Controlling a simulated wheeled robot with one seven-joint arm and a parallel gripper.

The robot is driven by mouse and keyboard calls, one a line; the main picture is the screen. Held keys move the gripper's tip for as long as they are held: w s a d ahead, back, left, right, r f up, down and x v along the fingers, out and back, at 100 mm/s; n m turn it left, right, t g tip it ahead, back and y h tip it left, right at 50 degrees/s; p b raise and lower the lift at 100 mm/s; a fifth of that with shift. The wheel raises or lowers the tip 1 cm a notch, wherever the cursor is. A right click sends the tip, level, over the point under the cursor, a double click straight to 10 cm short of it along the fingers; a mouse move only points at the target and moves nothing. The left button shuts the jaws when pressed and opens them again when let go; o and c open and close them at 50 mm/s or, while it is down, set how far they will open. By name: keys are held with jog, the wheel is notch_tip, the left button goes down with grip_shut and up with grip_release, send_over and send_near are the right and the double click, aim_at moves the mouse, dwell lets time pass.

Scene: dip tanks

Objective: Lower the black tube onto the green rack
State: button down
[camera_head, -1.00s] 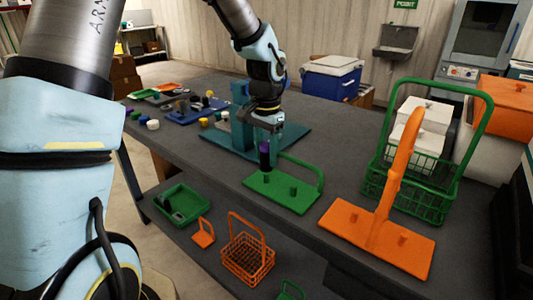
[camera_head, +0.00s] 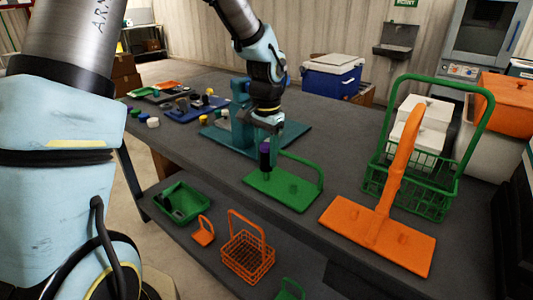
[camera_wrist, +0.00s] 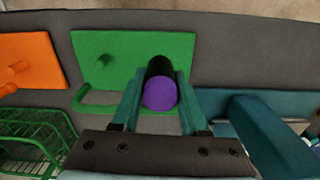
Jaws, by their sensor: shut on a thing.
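The black tube (camera_head: 265,162) with a purple cap is held upright in my gripper (camera_head: 268,144). In the wrist view the purple cap (camera_wrist: 160,94) faces the camera, and the gripper's two fingers (camera_wrist: 158,100) close on the tube from both sides. The green rack (camera_head: 283,188) is a flat plate with a looped handle and a short peg (camera_head: 293,188). The tube is over the rack's left part; its lower end is at or just above the plate, and I cannot tell whether it touches. Any peg under the tube is hidden.
An orange rack (camera_head: 377,237) with a tall handle lies to the right, and a green wire basket (camera_head: 414,190) stands behind it. A teal stand (camera_head: 241,105) is close behind the arm.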

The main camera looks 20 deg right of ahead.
aim_at(266, 144)
jog(key=shift+f+b, duration=0.9)
jog(key=shift+f, duration=0.65)
dwell(0.4)
jog(key=shift+c, duration=1.7)
grip_release()
jog(key=shift+o, duration=0.3)
jog(key=shift+o, duration=1.4)
jog(key=shift+r+p, duration=3.35)
jog(key=shift+r, duration=0.7)
